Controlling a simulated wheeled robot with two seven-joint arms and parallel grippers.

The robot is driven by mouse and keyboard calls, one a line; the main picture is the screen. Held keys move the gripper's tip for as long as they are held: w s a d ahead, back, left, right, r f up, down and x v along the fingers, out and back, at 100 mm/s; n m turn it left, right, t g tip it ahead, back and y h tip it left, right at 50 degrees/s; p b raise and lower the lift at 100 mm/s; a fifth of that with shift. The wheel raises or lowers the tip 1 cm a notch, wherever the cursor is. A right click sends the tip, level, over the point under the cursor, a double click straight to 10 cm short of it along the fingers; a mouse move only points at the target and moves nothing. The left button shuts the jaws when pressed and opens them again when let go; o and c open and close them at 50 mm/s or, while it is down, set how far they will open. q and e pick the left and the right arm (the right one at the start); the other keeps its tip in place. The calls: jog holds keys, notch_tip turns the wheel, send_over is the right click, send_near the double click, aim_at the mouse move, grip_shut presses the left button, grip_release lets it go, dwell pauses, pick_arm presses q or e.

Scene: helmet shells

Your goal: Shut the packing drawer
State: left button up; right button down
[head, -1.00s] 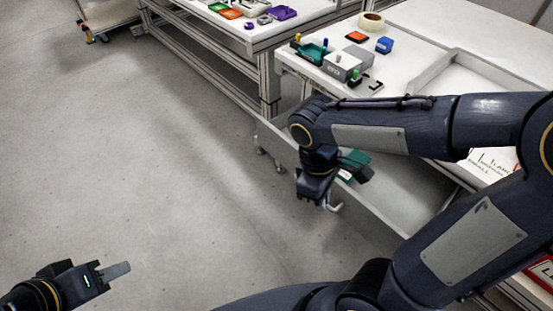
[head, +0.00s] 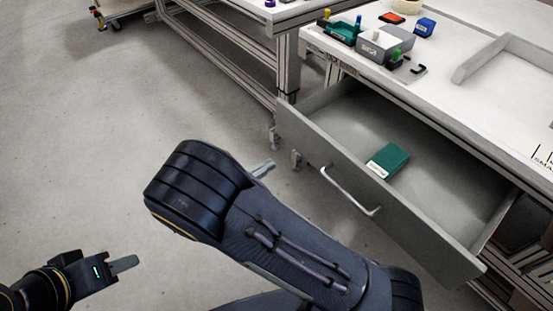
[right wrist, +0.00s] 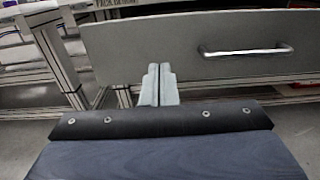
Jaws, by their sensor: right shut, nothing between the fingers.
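The packing drawer (head: 375,190) is pulled out from under the white-topped table at the right, its inside open to view. Its metal bar handle (head: 350,190) is on the outer front panel. In the right wrist view the drawer's grey front panel (right wrist: 140,45) fills the top, with the handle (right wrist: 245,51) to the right of the fingers. My right gripper (right wrist: 160,84) is shut and empty, facing the panel left of the handle; contact cannot be told. In the head view my right arm mostly hides it. My left gripper (head: 125,264) is low at left, away from the drawer, its finger gap unclear.
A green box (head: 388,160) with a white label lies in the drawer. The floor left of the drawer is clear.

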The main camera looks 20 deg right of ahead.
aim_at(312, 139)
jog(key=b+x, duration=0.2)
jog(key=x, duration=1)
jog(key=shift+d, duration=0.3)
jog(key=shift+w+d, duration=0.2)
jog(key=shift+d, duration=0.3)
jog(key=p+x, duration=0.2)
jog(key=x, duration=0.9)
jog(key=shift+d, duration=0.25)
jog(key=x, duration=1.4)
jog(key=shift+f, duration=0.1)
jog(key=shift+w+d+r, duration=0.1)
jog(key=shift+d+r, duration=0.1)
jog(key=shift+d, duration=0.05)
jog(key=shift+r, duration=0.1)
jog(key=shift+p, duration=0.35)
